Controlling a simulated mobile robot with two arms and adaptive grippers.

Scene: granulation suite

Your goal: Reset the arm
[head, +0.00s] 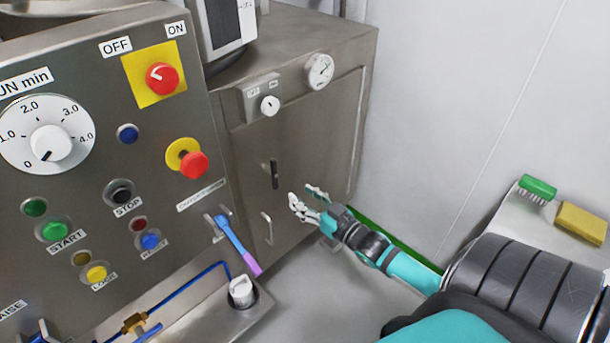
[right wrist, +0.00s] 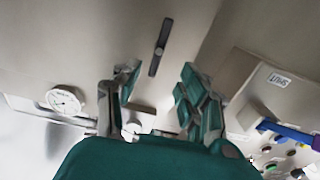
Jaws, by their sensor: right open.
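My right arm comes in from the right in the head view. Its gripper (head: 304,197) is open and appears empty, in front of the lower part of a steel cabinet (head: 310,130). In the right wrist view the two green-padded fingers (right wrist: 157,82) stand apart, with the steel face and a dark handle (right wrist: 161,46) beyond them. The dark handle (head: 274,174) also shows in the head view, left of and above the gripper. I cannot tell the exact gap to the cabinet. My left gripper is not in view.
A control panel (head: 110,225) with dial and buttons fills the left. A blue-purple lever (head: 238,244) sticks out at its lower right edge. A gauge (head: 320,71) is on the cabinet. A green brush (head: 537,188) and yellow sponge (head: 580,223) lie at right. Floor below the gripper looks clear.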

